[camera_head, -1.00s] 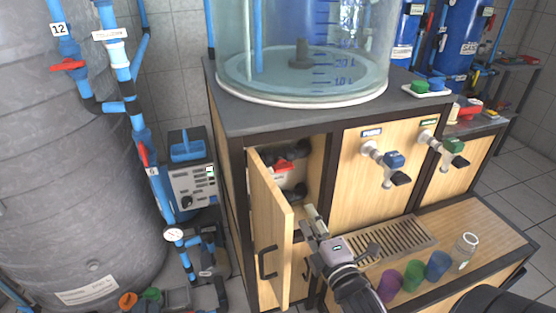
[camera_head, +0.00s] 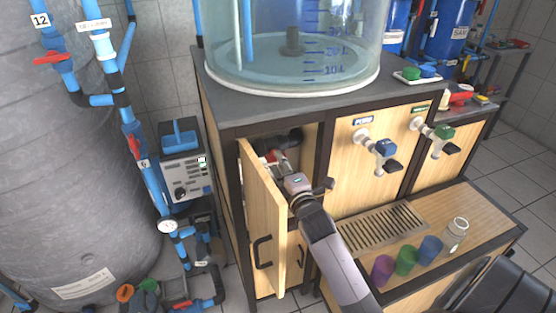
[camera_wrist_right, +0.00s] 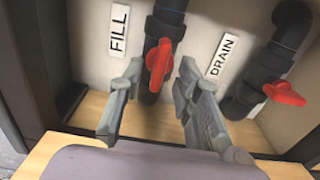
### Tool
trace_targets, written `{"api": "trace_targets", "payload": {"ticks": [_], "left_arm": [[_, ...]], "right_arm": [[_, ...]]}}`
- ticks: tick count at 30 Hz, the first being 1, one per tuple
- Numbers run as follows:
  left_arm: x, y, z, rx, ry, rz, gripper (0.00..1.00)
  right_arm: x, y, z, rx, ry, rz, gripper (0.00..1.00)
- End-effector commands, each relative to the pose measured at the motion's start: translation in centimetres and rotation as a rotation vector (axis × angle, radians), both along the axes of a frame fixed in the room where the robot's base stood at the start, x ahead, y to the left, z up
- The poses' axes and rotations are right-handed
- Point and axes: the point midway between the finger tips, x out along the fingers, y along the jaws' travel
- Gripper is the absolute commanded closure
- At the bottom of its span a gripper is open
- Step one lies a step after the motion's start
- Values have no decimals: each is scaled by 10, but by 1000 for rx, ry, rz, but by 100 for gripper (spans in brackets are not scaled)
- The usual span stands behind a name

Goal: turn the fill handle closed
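The red fill handle (camera_wrist_right: 158,62) sits on a black pipe beside the FILL label (camera_wrist_right: 119,31) in the right wrist view, pointing roughly along the pipe. My right gripper (camera_wrist_right: 160,76) is open, one finger on each side of the handle, with visible gaps; contact is not clear. In the head view my right gripper (camera_head: 283,168) reaches into the open cabinet and hides most of the inside. The red drain handle (camera_wrist_right: 284,90) is to the right, beside the DRAIN label (camera_wrist_right: 223,57), turned across its pipe. My left gripper is not in view.
The cabinet door (camera_head: 262,220) stands open just left of my right arm. The cabinet's side walls and wooden floor (camera_wrist_right: 75,135) bound the space. Taps (camera_head: 381,148) and several cups (camera_head: 406,260) are to the right. A clear tank (camera_head: 290,80) stands above.

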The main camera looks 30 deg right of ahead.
Motion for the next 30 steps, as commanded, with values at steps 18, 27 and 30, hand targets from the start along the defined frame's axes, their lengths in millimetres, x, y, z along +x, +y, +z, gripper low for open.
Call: {"api": "trace_targets", "payload": {"ticks": [18, 27, 30], "left_arm": [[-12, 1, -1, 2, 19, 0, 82], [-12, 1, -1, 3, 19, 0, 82], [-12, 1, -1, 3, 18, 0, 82]], "right_arm": [[20, -5, 0, 0, 0, 0, 76], [19, -5, 0, 0, 0, 0, 96], [19, -5, 0, 0, 0, 0, 100]]}}
